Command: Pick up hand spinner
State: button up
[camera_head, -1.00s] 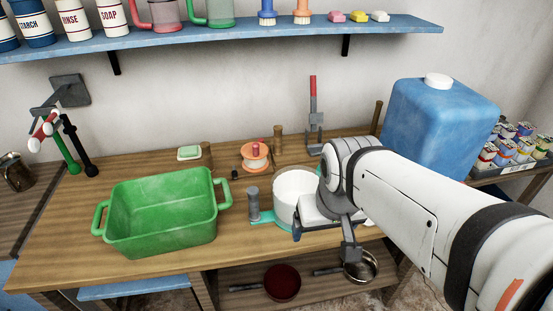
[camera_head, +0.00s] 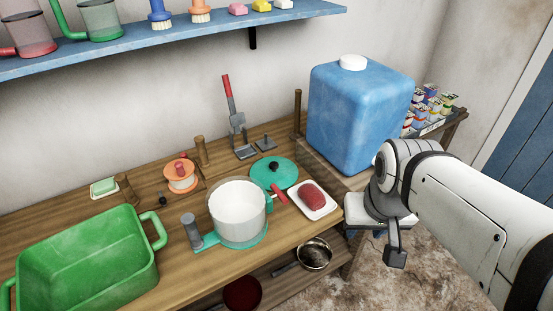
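No thing is plainly recognisable as a hand spinner. The likeliest is the white drum (camera_head: 238,203) on a teal base with a grey upright post, standing on the wooden bench right of the green tub. A round teal lid (camera_head: 274,173) with a black knob lies just behind it. My gripper (camera_head: 394,256) is at the right, beyond the bench's right end as seen here, apart from the drum. Its end points downward and its fingers cannot be made out. I see nothing held in it.
A green tub (camera_head: 88,258) stands left on the bench (camera_head: 190,283). A white dish (camera_head: 328,208) holding a red block sits right of the drum. A large blue container (camera_head: 360,115) stands behind, right. An orange-and-white spool (camera_head: 181,178) and a red-handled tool (camera_head: 232,105) stand at the back.

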aim_at(237, 206)
jog(key=z, duration=1.65)
jog(key=k, duration=2.6)
jog(key=u, duration=0.5)
jog(key=i, duration=1)
